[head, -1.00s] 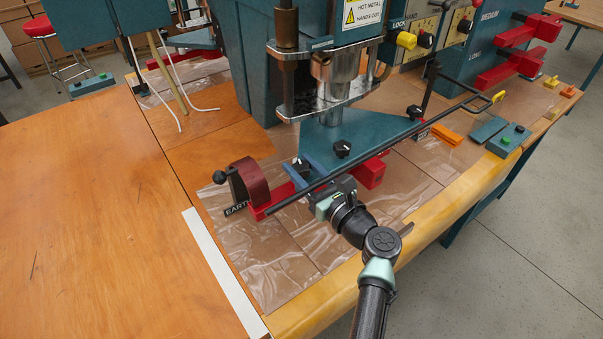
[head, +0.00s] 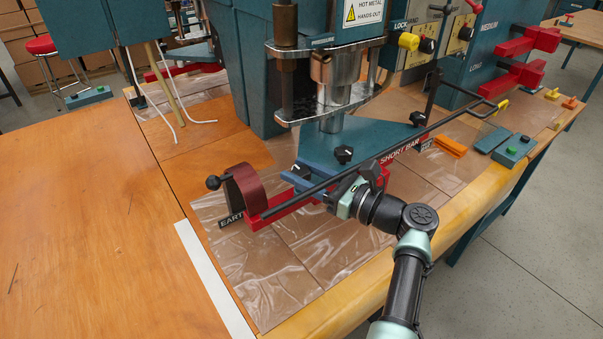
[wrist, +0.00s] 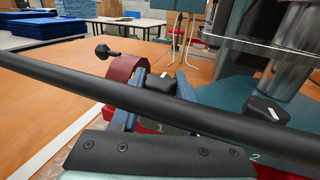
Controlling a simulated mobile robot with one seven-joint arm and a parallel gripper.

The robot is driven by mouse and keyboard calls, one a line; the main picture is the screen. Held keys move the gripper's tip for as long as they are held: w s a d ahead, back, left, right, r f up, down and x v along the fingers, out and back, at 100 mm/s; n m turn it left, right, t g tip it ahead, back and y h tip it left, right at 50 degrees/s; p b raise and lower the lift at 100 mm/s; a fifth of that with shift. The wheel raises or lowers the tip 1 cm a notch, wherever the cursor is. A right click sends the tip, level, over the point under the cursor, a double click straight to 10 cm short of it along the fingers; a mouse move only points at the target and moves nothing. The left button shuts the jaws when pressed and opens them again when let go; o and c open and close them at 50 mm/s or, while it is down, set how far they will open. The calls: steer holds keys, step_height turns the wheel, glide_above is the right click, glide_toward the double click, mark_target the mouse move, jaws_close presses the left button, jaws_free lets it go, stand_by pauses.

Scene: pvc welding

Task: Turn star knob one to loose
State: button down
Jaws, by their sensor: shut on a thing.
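Star knob one (wrist: 160,90) is a black knob above the number 1 in the wrist view. It stands between the two blue fingers of my gripper (wrist: 154,100), which is shut on it. In the head view the knob (head: 301,169) shows its dark top at the near left of the teal base plate. My gripper (head: 301,184) reaches it from the front right, its fingers partly hidden by a long black bar.
A second knob (head: 343,154) stands close on the right, a third (head: 418,118) farther back. A maroon curved part (head: 248,188) with a black ball handle is at left.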

steer(key=shift+c, duration=2)
jaws_free()
steer(key=v, duration=1.3)
